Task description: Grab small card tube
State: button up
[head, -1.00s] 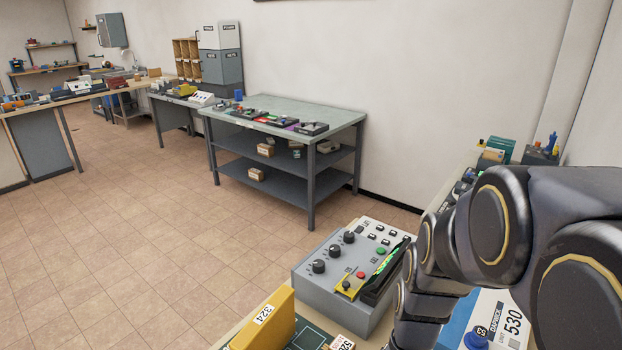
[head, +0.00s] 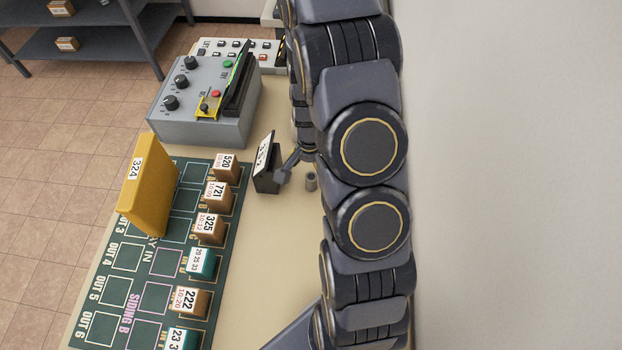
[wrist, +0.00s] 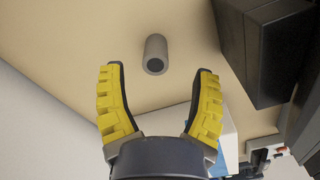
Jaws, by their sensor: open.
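In the wrist view the tube (wrist: 155,54) lies beyond the fingertips, close to the middle of the gap. My gripper (wrist: 157,70) has two yellow ribbed fingers with dark inner pads. They are spread open, with nothing between them. In the head view my arm hides most of the gripper.
A black block with a white number label (head: 266,164) stands left of the tube. A green board (head: 150,265) holds several numbered boxes and a tall yellow block (head: 148,187). A grey control box (head: 205,100) is behind. A white wall (head: 510,180) is on the right.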

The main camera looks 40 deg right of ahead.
aim_at(311, 176)
jog(key=f, duration=0.4)
jog(key=shift+s+f, duration=0.1)
jog(key=shift+s, duration=0.15)
jog(key=shift+d+f, duration=0.1)
jog(key=shift+f, duration=0.25)
jog(key=shift+c, duration=0.3)
jog(key=c, duration=0.8)
